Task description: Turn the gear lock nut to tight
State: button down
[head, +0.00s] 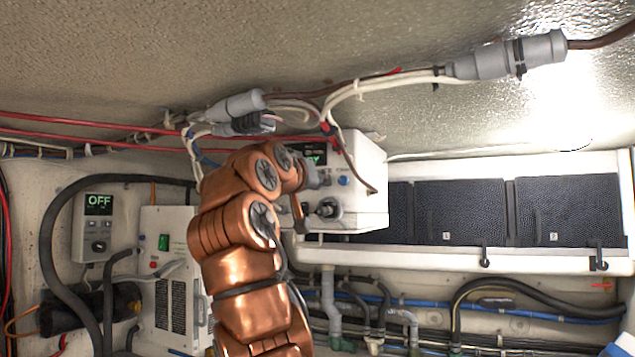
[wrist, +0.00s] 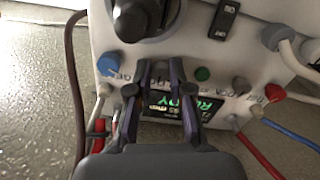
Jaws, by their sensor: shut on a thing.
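The white control box (head: 365,180) hangs under the ceiling. It also shows in the wrist view (wrist: 222,72), with a small display (wrist: 205,108) reading READY. My gripper (wrist: 156,68) is at the panel, between the display and a large black round fitting (wrist: 145,14), with its two fingers apart. It is shut on a small part of the panel, taken as the gear lock nut. The fingers hide most of that part, so its setting cannot be read. In the head view my arm comes up from below and covers the box's left side.
A blue knob (wrist: 107,64), a green button (wrist: 202,74) and a red knob (wrist: 274,92) sit near the fingers. Cables and grey connectors (head: 508,55) run above the box. A unit reading OFF (head: 98,205) is at the left. Dark panels (head: 568,212) line the right.

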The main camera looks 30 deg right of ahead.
jog(key=shift+f, duration=0.1)
jog(key=c, duration=1.1)
grip_release()
jog(key=shift+o, duration=0.2)
jog(key=shift+a, duration=0.1)
jog(key=v, duration=1.2)
